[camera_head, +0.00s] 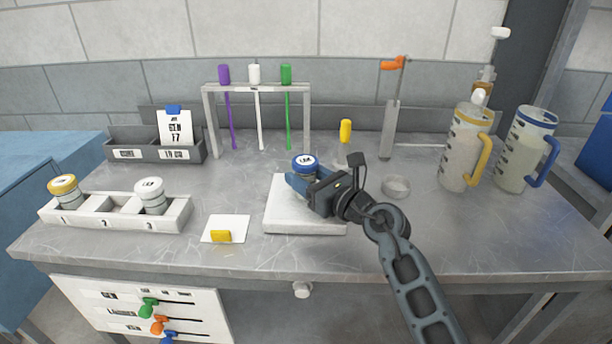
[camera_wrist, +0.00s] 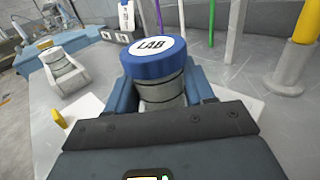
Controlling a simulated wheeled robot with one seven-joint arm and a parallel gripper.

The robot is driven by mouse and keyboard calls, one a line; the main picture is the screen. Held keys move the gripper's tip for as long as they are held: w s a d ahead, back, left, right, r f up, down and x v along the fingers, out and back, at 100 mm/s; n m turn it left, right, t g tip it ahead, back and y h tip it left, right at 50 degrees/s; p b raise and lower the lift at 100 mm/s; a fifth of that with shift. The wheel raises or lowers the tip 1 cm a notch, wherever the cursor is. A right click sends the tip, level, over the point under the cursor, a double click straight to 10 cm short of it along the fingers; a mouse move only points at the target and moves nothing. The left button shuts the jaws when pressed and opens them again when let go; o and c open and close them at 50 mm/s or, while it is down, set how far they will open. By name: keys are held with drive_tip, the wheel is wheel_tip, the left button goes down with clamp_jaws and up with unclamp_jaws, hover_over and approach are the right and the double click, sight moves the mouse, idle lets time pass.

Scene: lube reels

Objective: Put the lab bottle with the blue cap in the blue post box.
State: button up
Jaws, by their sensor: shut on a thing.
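The lab bottle with the blue cap (camera_head: 305,162) is upright, over the white square pad (camera_head: 290,222) in the middle of the bench. My gripper (camera_head: 307,183) is shut on its body, coming from the right. In the wrist view the cap (camera_wrist: 153,58) reads LAB and the grey body shows between my blue fingers. I cannot tell whether the bottle touches the pad. A dark two-compartment box (camera_head: 125,153) stands at the back left; a card with a blue tab (camera_head: 174,127) stands in its right compartment. I cannot tell whether this is the blue post box.
A white numbered rack (camera_head: 120,222) at left holds a yellow-capped bottle (camera_head: 65,190) and a white-capped bottle (camera_head: 151,195). A frame with coloured rods (camera_head: 208,125) stands behind. Jugs (camera_head: 466,150) and an orange-handled post (camera_head: 389,130) stand right. The bench's front right is clear.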

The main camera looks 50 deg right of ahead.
drive_tip(key=o, duration=1.2)
drive_tip(key=shift+r, duration=0.2)
drive_tip(key=s, duration=0.3)
drive_tip(key=s+a, duration=0.1)
drive_tip(key=s, duration=0.3)
drive_tip(key=s+b, duration=0.1)
drive_tip(key=s, duration=0.2)
drive_tip(key=shift+s+a+f, duration=0.15)
drive_tip(key=shift+s, duration=0.25)
drive_tip(key=shift+s+a, duration=0.1)
drive_tip(key=shift+s, duration=0.45)
